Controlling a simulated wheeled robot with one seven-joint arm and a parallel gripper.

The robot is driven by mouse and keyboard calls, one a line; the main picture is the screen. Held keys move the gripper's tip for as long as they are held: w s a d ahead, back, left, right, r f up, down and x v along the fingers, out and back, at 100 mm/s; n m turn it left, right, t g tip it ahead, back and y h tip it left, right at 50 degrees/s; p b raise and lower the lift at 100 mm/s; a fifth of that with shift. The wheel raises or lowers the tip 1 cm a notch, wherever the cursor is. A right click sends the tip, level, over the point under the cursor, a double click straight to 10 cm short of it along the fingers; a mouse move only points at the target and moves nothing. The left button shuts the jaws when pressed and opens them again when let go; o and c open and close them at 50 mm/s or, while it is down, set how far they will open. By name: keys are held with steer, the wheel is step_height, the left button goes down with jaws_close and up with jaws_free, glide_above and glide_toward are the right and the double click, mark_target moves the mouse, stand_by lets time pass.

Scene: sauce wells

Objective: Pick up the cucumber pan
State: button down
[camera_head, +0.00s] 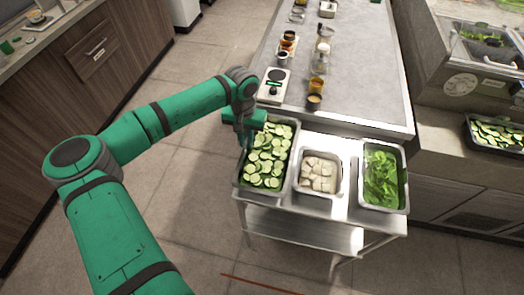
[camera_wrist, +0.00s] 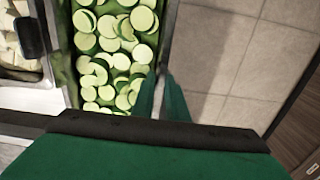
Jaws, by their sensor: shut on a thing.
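The cucumber pan (camera_head: 259,191) is a metal pan full of sliced cucumber, at the left end of a steel cart beside the grey counter. It also fills the upper left of the wrist view (camera_wrist: 169,36). My gripper (camera_head: 246,139) is at the pan's left long side, pointing down. In the wrist view its green fingers (camera_wrist: 161,97) are close together at the pan's rim, shut on it. The exact contact is partly hidden by the gripper body. The pan looks level; I cannot tell whether it is clear of the cart.
A pan of white cubes (camera_head: 302,184) and a pan of green leaves (camera_head: 404,190) stand to the right on the cart. A scale (camera_head: 274,86) and several small containers are on the counter behind. Another cucumber pan (camera_head: 483,143) is at far right. Floor is clear to the left.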

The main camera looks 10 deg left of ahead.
step_height(320, 180, up, 4)
steer(key=shift+s+d+f, duration=0.1)
steer(key=shift+s+f, duration=0.05)
steer(key=shift+f, duration=0.05)
steer(key=s+d+r, duration=0.3)
steer(key=s+r, duration=0.6)
steer(key=s, duration=0.4)
steer(key=shift+d+r, duration=0.2)
steer(key=shift+d, duration=0.2)
steer(key=shift+a, duration=0.1)
